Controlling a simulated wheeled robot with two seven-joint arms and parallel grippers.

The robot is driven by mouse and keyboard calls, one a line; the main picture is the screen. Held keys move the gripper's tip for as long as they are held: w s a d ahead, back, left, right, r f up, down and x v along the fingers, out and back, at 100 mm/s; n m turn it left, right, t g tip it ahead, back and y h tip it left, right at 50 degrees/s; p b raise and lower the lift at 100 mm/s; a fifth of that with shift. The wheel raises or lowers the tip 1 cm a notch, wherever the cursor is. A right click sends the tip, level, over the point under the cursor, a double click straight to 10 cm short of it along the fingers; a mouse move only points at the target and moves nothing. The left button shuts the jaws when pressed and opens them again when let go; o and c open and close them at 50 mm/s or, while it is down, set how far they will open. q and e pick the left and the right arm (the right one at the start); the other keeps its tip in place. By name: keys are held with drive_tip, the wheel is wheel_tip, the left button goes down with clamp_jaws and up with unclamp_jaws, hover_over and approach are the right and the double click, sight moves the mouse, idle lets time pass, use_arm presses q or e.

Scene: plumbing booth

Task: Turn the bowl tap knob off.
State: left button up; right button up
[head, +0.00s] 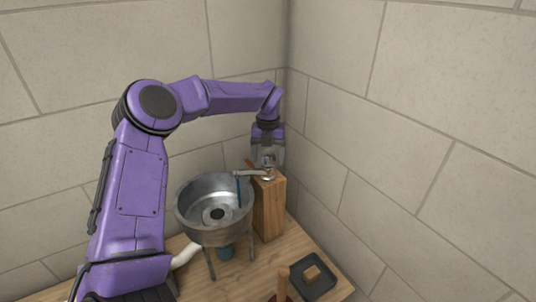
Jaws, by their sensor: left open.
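A metal bowl (214,228) stands on legs on the wooden table, with a dark drain in its floor. A tap spout (247,173) reaches out over the bowl from the top of a wooden block (268,208) at its right. A thin blue stream (238,190) hangs below the spout end. My left gripper (268,160) points down at the top of the block, right at the tap. It is open, and the tap knob is mostly hidden between or behind its fingers, so I cannot tell whether they touch it. My right gripper is out of view.
Stone-tiled walls meet in a corner close behind the block. A dark tray (318,285) with a small wooden piece (312,273) lies at the front right of the wooden table (247,285). A white pipe (184,256) runs below the bowl.

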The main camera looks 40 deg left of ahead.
use_arm(q)
drive_tip(key=c, duration=1)
drive_tip(key=shift+m, duration=0.3)
drive_tip(key=shift+c, duration=0.2)
drive_tip(key=shift+m, duration=0.9)
drive_tip(key=m, duration=0.3)
drive_tip(key=shift+m, duration=0.3)
drive_tip(key=m, duration=0.3)
drive_tip(key=shift+a+m, duration=0.1)
drive_tip(key=shift+m, duration=1.8)
